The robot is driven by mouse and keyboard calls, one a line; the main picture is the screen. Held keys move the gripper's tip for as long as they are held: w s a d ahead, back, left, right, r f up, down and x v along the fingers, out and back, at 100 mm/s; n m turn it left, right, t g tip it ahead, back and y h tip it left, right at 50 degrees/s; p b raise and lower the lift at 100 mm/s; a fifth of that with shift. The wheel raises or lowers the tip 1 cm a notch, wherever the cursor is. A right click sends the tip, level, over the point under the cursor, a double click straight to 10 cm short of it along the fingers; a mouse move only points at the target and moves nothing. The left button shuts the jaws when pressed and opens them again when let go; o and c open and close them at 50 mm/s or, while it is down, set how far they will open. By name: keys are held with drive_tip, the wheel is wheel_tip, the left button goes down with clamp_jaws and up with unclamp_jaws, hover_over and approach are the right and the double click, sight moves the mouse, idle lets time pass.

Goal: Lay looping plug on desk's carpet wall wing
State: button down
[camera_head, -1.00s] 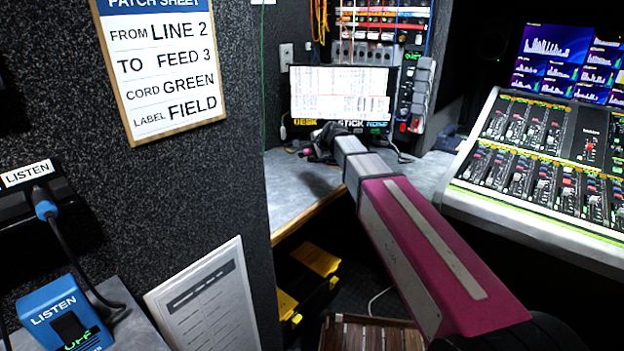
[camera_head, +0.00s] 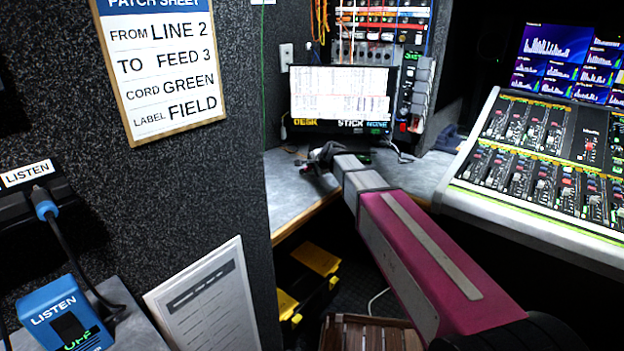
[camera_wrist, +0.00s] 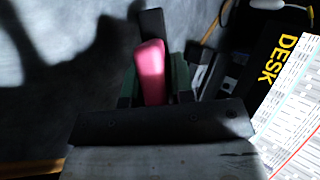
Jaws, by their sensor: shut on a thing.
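My gripper (camera_head: 318,158) is over the left part of the grey desk, in front of the screen, at the far end of my arm. In the wrist view, my gripper (camera_wrist: 151,85) is shut on a pink plug (camera_wrist: 150,62), whose rounded end shows between the dark fingers. The plug cannot be made out in the head view. The desk's wing (camera_head: 290,190) beside the speckled carpet wall (camera_head: 235,150) is a bare grey surface with a wooden front edge. Whether the plug touches the desk cannot be told.
A screen (camera_head: 340,93) with DESK, STICK and NONE labels stands behind my gripper. A patch rack (camera_head: 385,30) with cords is above it. A mixing console (camera_head: 530,160) is on the right. Yellow-black cases (camera_head: 318,262) sit below the desk.

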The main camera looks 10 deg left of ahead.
drive_tip(key=c, duration=1.1)
unclamp_jaws()
drive_tip(key=shift+v, duration=4.05)
wheel_tip(320, 180, up, 8)
drive_tip(key=s+d, duration=0.2)
drive_tip(key=s+d+f+n+g+h, duration=0.2)
drive_tip(key=s+d+f+n, duration=0.1)
drive_tip(key=s+d+f, duration=0.4)
drive_tip(key=s+d+f+n+g+h, duration=0.2)
drive_tip(key=s+d+f, duration=0.5)
drive_tip(key=d+f, duration=0.5)
drive_tip(key=s+d+f+n+g+h, duration=0.2)
drive_tip(key=s+d+f, duration=0.4)
drive_tip(key=d+f, duration=0.4)
drive_tip(key=shift+s+d+f+n+g+h, duration=0.2)
drive_tip(key=shift+f+n+g, duration=0.15)
drive_tip(key=shift+n, duration=0.25)
drive_tip(key=shift+s+d+f+n+g+h, duration=0.2)
drive_tip(key=shift+f+n+g, duration=0.15)
drive_tip(key=shift+n, duration=0.25)
